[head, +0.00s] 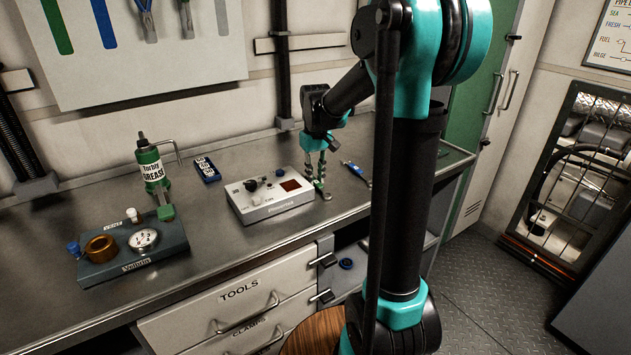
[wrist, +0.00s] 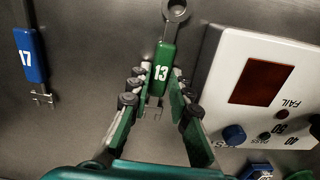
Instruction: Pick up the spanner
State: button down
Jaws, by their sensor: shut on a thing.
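A spanner with a green grip marked 13 (wrist: 164,58) lies between the fingertips of my gripper (wrist: 160,80) in the wrist view. Its ring end points up the picture and its open jaw lies between the fingers. My gripper is shut on the green grip. In the head view my gripper (head: 316,178) points down at the bench top, just right of the white tester box. A second spanner, with a blue grip marked 17 (wrist: 30,57), lies apart on the left of the wrist view. It also shows in the head view (head: 356,172), right of my gripper.
The white tester box (head: 270,199) stands close beside my gripper.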

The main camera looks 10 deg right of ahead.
aim_at(316, 181)
jog(key=shift+r, duration=0.1)
notch_tip(316, 181, up, 20)
dwell(0.6)
dwell(0.6)
